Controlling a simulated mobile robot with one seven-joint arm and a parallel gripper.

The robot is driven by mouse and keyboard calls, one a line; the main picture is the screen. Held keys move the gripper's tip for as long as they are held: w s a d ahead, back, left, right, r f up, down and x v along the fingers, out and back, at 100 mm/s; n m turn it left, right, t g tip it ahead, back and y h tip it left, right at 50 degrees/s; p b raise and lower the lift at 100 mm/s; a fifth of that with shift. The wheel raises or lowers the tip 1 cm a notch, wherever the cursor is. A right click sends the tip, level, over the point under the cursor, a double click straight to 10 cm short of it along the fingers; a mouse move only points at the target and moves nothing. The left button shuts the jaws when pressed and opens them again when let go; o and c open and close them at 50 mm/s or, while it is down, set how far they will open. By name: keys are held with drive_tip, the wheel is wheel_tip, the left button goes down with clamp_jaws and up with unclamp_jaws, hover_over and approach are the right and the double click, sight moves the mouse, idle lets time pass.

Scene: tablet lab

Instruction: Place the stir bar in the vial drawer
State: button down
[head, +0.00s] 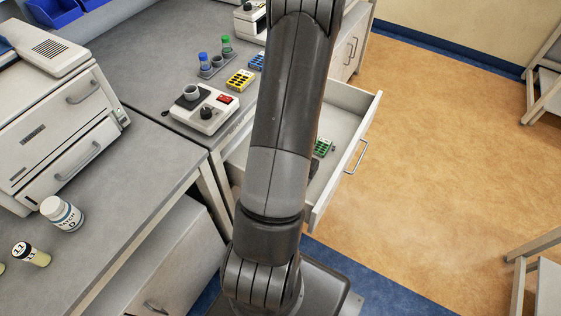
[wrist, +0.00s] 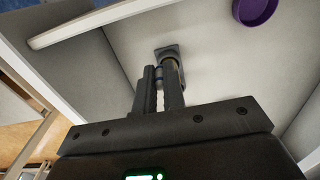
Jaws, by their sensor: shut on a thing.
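The vial drawer (head: 344,168) stands open to the right of the bench in the head view. Its pale inside also shows in the wrist view (wrist: 120,45). My gripper (wrist: 160,82) points down into the drawer in the wrist view, close to its floor. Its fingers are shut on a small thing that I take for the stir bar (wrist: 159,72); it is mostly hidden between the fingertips. I cannot tell whether it touches the drawer floor. A dark square with a short grey cylinder shows just beyond the tips. In the head view my arm hides the gripper.
A green rack (head: 322,147) lies in the drawer. A purple round dish (wrist: 254,9) is at the wrist view's upper right. A hotplate stirrer (head: 202,110), a yellow rack (head: 240,80) and capped vials stand on the bench.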

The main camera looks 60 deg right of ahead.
drive_tip(key=w+f, duration=0.2)
drive_tip(key=w, duration=0.1)
drive_tip(key=w+f, duration=0.2)
drive_tip(key=w, duration=0.1)
drive_tip(key=w+a+f, duration=0.1)
drive_tip(key=w+f, duration=0.1)
drive_tip(key=w, duration=0.2)
drive_tip(key=shift+f, duration=2)
drive_tip(key=shift+f, duration=0.15)
drive_tip(key=c, duration=1.8)
unclamp_jaws()
wheel_tip(320, 180, up, 12)
drive_tip(key=shift+r, duration=0.2)
